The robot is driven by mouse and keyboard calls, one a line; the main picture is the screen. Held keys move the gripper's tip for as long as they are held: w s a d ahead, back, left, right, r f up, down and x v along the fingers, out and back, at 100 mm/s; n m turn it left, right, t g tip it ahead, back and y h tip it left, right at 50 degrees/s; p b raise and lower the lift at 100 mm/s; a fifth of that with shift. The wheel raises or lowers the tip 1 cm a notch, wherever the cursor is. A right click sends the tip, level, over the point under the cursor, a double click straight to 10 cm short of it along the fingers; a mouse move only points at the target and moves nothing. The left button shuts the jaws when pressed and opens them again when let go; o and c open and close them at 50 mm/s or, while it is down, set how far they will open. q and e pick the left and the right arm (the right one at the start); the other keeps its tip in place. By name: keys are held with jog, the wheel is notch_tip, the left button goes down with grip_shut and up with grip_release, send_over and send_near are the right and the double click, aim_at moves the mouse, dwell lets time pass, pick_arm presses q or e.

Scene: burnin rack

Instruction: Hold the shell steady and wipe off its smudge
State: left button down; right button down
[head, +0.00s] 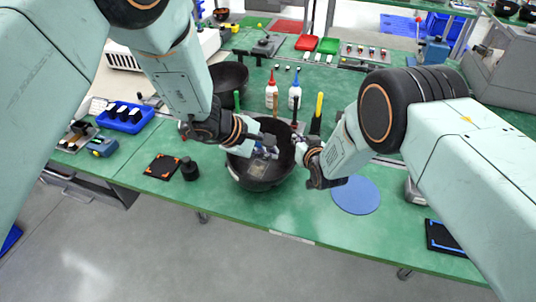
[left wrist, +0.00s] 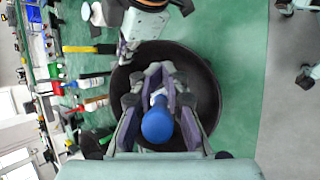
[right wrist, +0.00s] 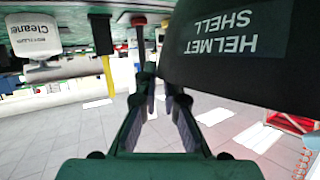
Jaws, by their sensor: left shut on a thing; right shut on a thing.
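The helmet shell (head: 246,178) is a black bowl, open side up, near the table's front edge. A paler brownish patch, perhaps the smudge, shows on its inside wall (head: 258,169). My left gripper (head: 266,150) is inside the bowl, shut on a blue-knobbed wiper (left wrist: 157,124) with some white below the knob. Whether the wiper touches the wall is hidden. My right gripper (head: 306,157) is shut on the shell's right rim. In the right wrist view the shell (right wrist: 240,75) carries an upside-down "HELMET SHELL" label, beside my right fingers (right wrist: 160,90).
A blue round mat (head: 355,195) lies right of the shell. Upright handled tools, including a yellow one (head: 318,108), and two bottles (head: 271,92) (head: 294,94) stand behind it. Another black bowl (head: 232,77) is farther back.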

jog(key=shift+s+f, duration=0.25)
jog(key=shift+f, duration=0.1)
jog(key=c, duration=1.4)
grip_release()
jog(key=shift+w+r, duration=0.15)
jog(key=shift+w, duration=0.05)
jog(key=shift+r, duration=0.1)
jog(key=v, duration=1.2)
